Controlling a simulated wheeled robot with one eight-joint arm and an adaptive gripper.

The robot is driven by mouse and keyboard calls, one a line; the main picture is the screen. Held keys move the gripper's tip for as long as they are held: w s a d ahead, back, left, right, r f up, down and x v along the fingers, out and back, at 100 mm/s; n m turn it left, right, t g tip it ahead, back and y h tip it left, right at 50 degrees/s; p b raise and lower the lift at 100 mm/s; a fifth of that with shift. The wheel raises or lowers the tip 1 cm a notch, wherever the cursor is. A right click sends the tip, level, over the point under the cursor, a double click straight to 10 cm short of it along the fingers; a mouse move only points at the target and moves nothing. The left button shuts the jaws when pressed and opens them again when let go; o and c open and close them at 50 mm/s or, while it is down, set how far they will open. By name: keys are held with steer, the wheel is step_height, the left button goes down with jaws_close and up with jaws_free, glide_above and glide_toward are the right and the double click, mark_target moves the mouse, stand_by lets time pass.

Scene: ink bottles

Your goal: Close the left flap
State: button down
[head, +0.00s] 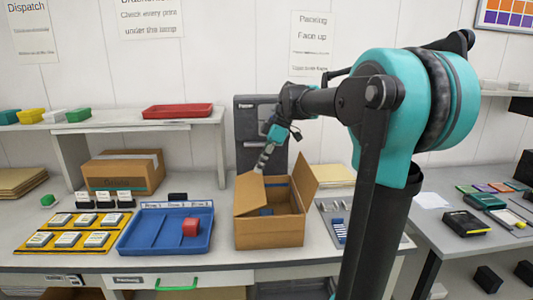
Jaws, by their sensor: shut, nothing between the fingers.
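An open brown cardboard box (270,232) stands on the table. Its left flap (249,194) stands up at the box's left side and appears to lean inward over the opening. The right flap (304,181) stands up and leans outward. Something blue (266,211) shows inside the box; most of the inside is hidden. My gripper (260,168) is shut and empty, pointing down just above the upper edge of the left flap. I cannot tell whether its tips touch the flap.
A dark grey panel (243,118) stands behind.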

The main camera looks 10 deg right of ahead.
mark_target(260, 184)
steer(key=shift+d+f, duration=0.4)
steer(key=shift+f, duration=0.45)
steer(key=shift+d+f, duration=0.35)
steer(key=shift+f, duration=0.5)
steer(key=f, duration=0.1)
steer(key=d+f, duration=0.1)
steer(key=f, duration=0.1)
steer(key=shift+d, duration=0.3)
steer(key=shift+r, duration=0.2)
